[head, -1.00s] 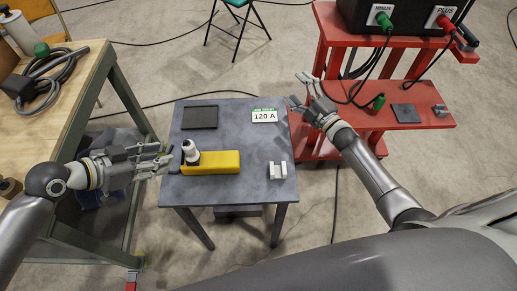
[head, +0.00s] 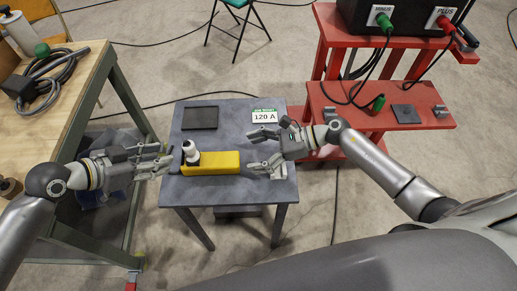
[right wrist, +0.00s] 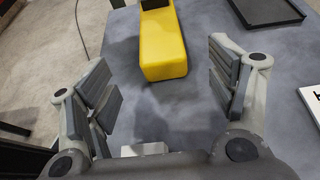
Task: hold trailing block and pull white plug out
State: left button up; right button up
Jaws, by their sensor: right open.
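The yellow trailing block (head: 220,162) lies on the grey table (head: 190,193), with the white plug (head: 190,147) at its left end, above a dark part. My left gripper (head: 166,158) is just left of the block; its fingers look apart and empty. My right gripper (head: 262,152) is open over the table, right of the block, with its fingers pointing left. In the right wrist view the block's near end (right wrist: 165,62) shows beyond the gap between the fingers (right wrist: 163,88); nothing is held. The white plug is not clearly seen there.
A dark tray (head: 200,118) and a "120 A" card (head: 265,117) lie at the table's back. A small white piece (right wrist: 145,149) is partly hidden under my right gripper. A red stand (head: 435,117) is at right, a wooden bench (head: 60,110) at left.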

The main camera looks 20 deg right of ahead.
aim_at(230, 159)
jog(key=x, duration=1)
jog(key=shift+w+a, duration=0.1)
jog(key=shift+w, duration=0.05)
jog(key=c, duration=0.8)
jog(key=shift+c, duration=1.4)
jog(key=c, duration=0.5)
